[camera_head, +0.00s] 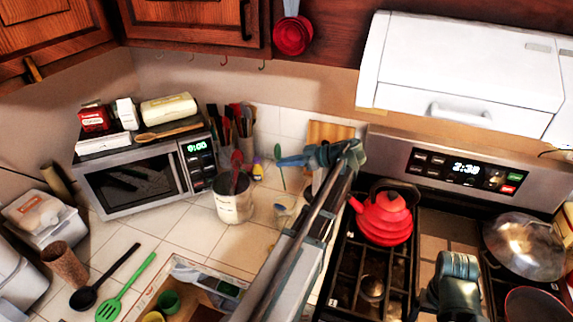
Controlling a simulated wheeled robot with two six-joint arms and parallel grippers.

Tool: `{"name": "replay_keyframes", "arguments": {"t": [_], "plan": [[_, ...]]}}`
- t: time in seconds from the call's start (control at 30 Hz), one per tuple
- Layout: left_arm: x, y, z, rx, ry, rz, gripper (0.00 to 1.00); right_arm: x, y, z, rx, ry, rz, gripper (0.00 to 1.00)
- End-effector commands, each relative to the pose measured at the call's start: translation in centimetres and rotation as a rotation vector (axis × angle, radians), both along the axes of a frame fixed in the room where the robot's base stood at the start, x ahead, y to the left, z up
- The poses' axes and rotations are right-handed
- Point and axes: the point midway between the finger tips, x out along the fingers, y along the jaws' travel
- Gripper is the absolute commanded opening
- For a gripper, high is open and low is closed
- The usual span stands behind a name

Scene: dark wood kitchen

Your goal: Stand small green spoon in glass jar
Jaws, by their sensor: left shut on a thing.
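My left gripper (283,162) reaches in over the counter from the lower middle and points left. It is shut on the small green spoon (279,151), which hangs roughly upright with its wider end at the top. A small clear vessel, likely the glass jar (284,209), stands on the tiles below the spoon, partly beside my left arm. The spoon's lower end appears above the jar and apart from it, though depth is hard to judge. Part of my right arm (456,284) shows over the stove at the lower right; its fingertips cannot be made out.
A white crock (233,205) with utensils stands left of the jar, before a microwave (144,174) and more utensils. A red kettle (384,219) sits on the stove at the right. A black ladle (88,295) and green slotted spatula (110,306) lie on the tiles at front left.

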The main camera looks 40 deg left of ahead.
Motion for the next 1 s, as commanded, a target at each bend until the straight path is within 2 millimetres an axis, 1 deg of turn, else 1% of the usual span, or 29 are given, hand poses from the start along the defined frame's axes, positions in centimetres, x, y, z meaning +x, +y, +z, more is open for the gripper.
{"name": "replay_keyframes", "arguments": {"t": [0.27,1.0], "plan": [[0.0,0.0,-1.3,-0.001,0.000,0.000,0.00,0.0,0.0,-1.3,0.000,0.000,0.002,0.81],[0.1,-0.2,-6.9,-0.002,-0.001,0.000,0.00,0.0,0.0,-6.9,-0.001,0.000,0.003,0.81]]}}
